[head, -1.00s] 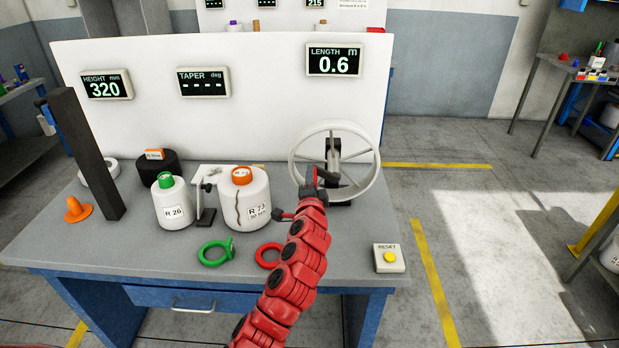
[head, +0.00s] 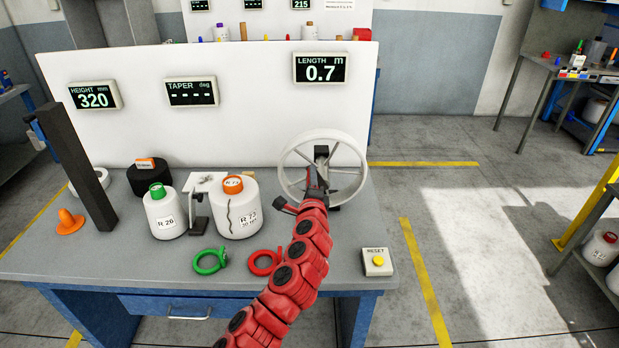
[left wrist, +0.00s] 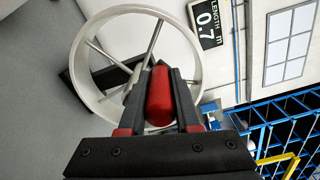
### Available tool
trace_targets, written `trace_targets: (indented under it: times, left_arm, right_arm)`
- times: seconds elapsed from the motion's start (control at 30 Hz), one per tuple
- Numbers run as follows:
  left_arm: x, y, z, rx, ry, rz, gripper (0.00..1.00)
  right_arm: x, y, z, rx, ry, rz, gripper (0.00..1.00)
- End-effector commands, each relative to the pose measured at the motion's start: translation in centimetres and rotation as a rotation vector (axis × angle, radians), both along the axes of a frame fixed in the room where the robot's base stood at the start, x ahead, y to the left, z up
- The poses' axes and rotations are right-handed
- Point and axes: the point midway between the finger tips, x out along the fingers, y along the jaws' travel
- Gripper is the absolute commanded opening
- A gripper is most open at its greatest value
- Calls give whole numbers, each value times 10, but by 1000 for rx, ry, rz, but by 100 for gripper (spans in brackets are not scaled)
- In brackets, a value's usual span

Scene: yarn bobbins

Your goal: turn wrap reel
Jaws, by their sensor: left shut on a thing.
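The wrap reel (head: 283,176) is a pale wheel with a wide rim and thin spokes, standing upright on a dark stand at the right of the bench. It also fills the upper left of the left wrist view (left wrist: 84,91). My left gripper (head: 316,184) is in front of the wheel, over its lower middle. In the left wrist view its fingers are shut on a red rounded handle (left wrist: 160,97) in front of the wheel. Where the handle joins the wheel is hidden. The length display (head: 320,69) above reads 0.7 m. My right gripper is not in view.
A white bobbin R 73 (head: 246,207), a smaller bobbin R 26 (head: 165,215), a green ring (head: 209,261) and a red ring (head: 265,262) are left of my arm. A reset box (head: 377,262) is at the right. A dark post (head: 77,165) stands at the left.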

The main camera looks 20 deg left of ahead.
Motion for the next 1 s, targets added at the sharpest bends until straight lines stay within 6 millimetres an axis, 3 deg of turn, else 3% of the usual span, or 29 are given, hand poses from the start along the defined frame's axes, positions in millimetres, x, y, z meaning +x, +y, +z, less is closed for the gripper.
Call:
trace_targets:
  times: [0.33, 0.37, 0.53, 1.0]
  left_arm:
    - [0, 0, -2, 1, 4, 0, 0]
    - [0, 0, -2, 1, 4, 0, 34]
    - [0, 0, -1, 1, 3, 0, 62]
    - [-10, -3, 0, 2, -2, 0, 62]
  right_arm:
    - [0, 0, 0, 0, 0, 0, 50]
    - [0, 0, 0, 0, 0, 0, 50]
    - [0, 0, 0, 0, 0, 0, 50]
    - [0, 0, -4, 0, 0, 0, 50]
